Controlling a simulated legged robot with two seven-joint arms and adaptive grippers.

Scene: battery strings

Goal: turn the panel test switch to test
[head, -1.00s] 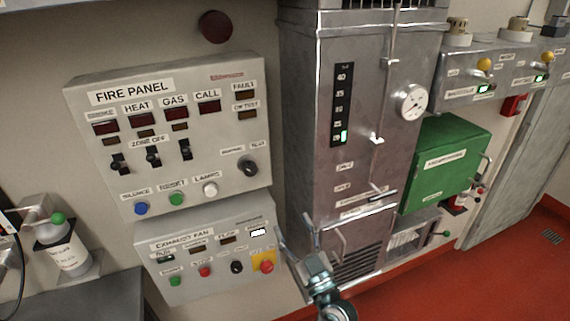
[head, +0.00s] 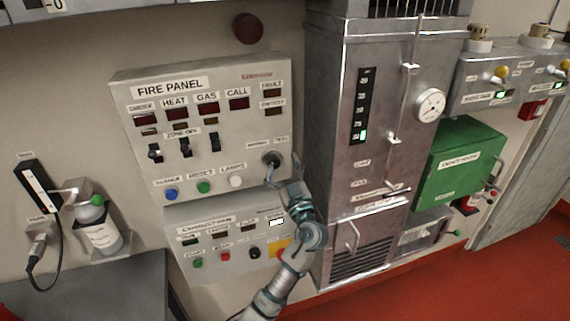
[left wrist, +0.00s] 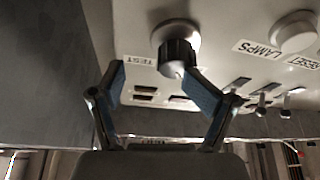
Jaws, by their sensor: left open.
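The fire panel (head: 205,130) is a grey box on the wall in the head view. Its test switch (head: 271,158) is a black round knob at the lower right, between a label on its left and the TEST label. In the left wrist view the knob (left wrist: 177,56) is close ahead, with the TEST label (left wrist: 141,60) beside it. My left gripper (head: 284,168) is at the knob in the head view. Its blue-padded fingers (left wrist: 156,82) are spread on either side of the knob's near end, apart from it as far as I can see. My right gripper is not in view.
The exhaust fan panel (head: 210,255) with buttons is just below, partly behind my left arm. A tall metal cabinet (head: 385,110) stands close to the right. A bottle (head: 98,225) on a wall bracket is at the left.

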